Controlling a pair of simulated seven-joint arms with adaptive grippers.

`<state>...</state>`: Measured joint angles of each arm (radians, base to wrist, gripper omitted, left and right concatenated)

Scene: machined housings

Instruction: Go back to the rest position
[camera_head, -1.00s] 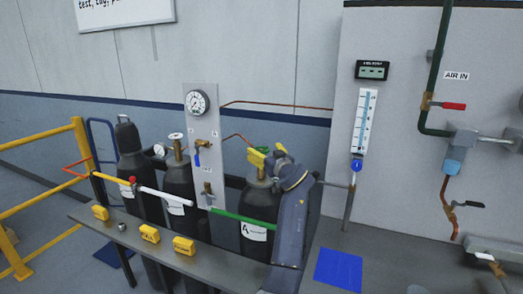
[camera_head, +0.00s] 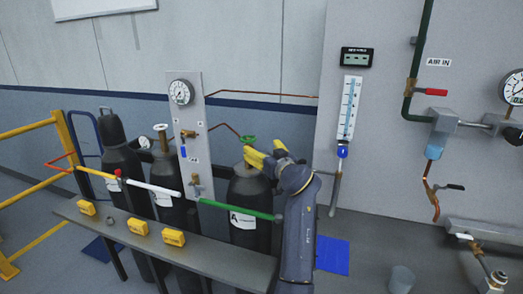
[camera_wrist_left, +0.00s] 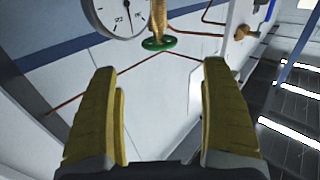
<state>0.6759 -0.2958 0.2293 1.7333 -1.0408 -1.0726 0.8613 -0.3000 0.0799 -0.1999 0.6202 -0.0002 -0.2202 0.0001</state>
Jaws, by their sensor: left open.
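My left gripper (camera_head: 258,160), with yellow fingers, is beside the top of gas cylinder A (camera_head: 243,232), just in front of and below its green handwheel (camera_head: 247,139). In the left wrist view the fingers of my left gripper (camera_wrist_left: 160,68) are wide apart with nothing between them. The green handwheel also shows there (camera_wrist_left: 158,43), beyond the fingertips and apart from them, on a brass stem. A round gauge (camera_wrist_left: 118,12) is beyond the left finger. My right gripper is in neither view.
A wall panel with valves (camera_head: 431,91) is at right. A blue mat (camera_head: 333,255) and a grey cup (camera_head: 401,280) are right of my arm.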

